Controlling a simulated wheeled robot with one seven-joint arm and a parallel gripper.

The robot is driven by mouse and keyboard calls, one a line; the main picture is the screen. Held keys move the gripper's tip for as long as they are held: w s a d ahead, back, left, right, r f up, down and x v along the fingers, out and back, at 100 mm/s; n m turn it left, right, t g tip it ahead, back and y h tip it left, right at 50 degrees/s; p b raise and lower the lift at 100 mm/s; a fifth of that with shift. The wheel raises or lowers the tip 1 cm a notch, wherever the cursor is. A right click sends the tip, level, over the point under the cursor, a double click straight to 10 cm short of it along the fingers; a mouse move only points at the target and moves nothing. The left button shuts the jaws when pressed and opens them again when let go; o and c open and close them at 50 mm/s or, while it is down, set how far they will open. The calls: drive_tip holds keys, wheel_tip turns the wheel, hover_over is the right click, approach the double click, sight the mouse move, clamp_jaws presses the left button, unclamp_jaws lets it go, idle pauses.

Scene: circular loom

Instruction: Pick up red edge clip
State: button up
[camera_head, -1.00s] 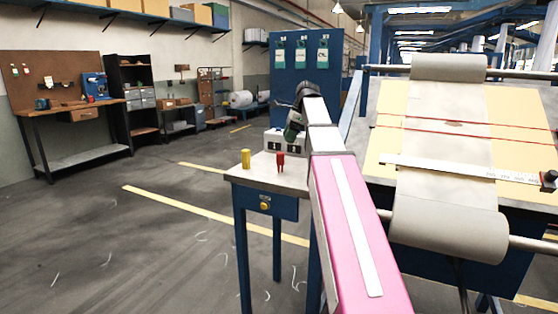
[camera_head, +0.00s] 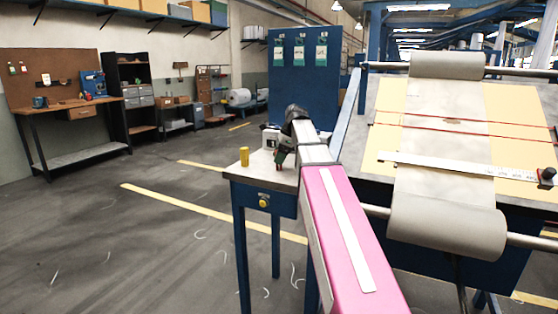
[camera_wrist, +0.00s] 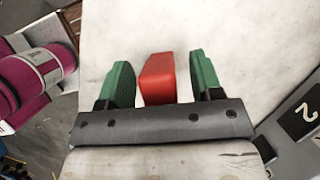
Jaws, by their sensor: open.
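The red edge clip (camera_wrist: 157,78) stands on the small table's pale top and shows in the wrist view between the two green fingers of my gripper (camera_wrist: 160,84). Gaps show on both sides of the clip, the left one narrower, so the fingers are open and not pressed on it. In the head view my gripper (camera_head: 281,158) is low over the table near its front edge, and it mostly hides the clip there.
A yellow piece (camera_head: 245,157) stands on the small table (camera_head: 262,180), left of my gripper. A white box with dark markings (camera_head: 270,138) sits behind. The large inclined board with a fabric roll (camera_head: 447,215) is at the right. Floor at the left is clear.

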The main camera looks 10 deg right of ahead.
drive_tip(key=c, duration=1.1)
drive_tip(key=shift+o, duration=0.2)
drive_tip(key=shift+r, duration=0.15)
drive_tip(key=shift+r, duration=0.55)
wheel_tip(320, 180, up, 3)
drive_tip(key=shift+w+f, duration=0.1)
drive_tip(key=shift+f, duration=0.05)
drive_tip(key=s+a+r, duration=0.5)
drive_tip(key=a+r, duration=0.2)
drive_tip(key=a, duration=0.3)
drive_tip(key=shift+a, duration=0.25)
drive_tip(key=shift+s, duration=0.1)
drive_tip(key=o, duration=0.4)
drive_tip(key=c, duration=0.4)
drive_tip(key=shift+c, duration=0.2)
